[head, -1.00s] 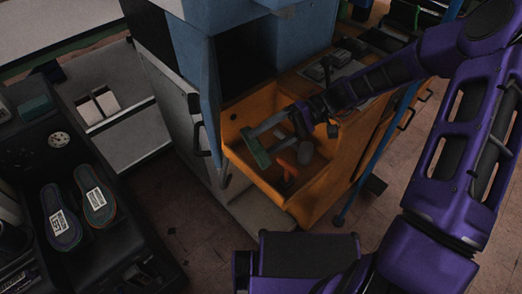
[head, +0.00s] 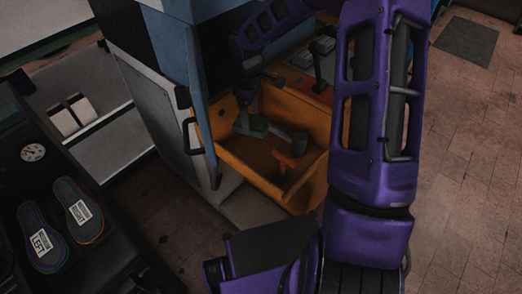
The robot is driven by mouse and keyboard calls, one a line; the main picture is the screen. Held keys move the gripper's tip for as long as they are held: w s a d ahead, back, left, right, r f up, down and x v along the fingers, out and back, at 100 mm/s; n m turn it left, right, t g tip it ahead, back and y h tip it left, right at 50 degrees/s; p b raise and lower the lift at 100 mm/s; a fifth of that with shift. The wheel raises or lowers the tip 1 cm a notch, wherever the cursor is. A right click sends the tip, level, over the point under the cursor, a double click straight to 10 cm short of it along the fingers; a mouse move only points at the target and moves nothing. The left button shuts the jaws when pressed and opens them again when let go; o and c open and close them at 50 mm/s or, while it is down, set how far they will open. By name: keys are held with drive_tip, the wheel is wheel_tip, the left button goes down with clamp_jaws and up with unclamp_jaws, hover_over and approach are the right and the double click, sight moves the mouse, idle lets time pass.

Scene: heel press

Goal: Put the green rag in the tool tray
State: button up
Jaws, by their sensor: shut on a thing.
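The green rag (head: 257,129) shows as a small dark green piece at the back of the open orange drawer (head: 236,168), in the middle of the head view. My gripper (head: 244,121) reaches down into the drawer from above and is shut on the rag. The fingertips are small and dark, and the rag partly hides them. I cannot tell whether the rag touches the drawer floor. I cannot tell for sure which thing is the tool tray.
An orange tool (head: 285,159) and a grey cylinder (head: 299,142) are in the drawer. A blue cabinet door (head: 207,120) stands open at its left. Two insoles (head: 82,211) lie on the dark bench at left.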

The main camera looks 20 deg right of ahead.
drive_tip(key=shift+w+f, duration=0.3)
wheel_tip(320, 180, down, 10)
drive_tip(key=shift+w+r+b, duration=0.1)
drive_tip(key=shift+r+b, duration=0.15)
drive_tip(key=shift+b, duration=0.9)
drive_tip(key=shift+f, duration=0.2)
drive_tip(key=o, duration=1)
drive_tip(key=shift+r, duration=0.1)
wheel_tip(320, 180, up, 12)
drive_tip(key=p, duration=0.2)
drive_tip(key=shift+a+r+p, duration=0.1)
drive_tip(key=shift+a+p, duration=0.05)
drive_tip(key=shift+p, duration=0.15)
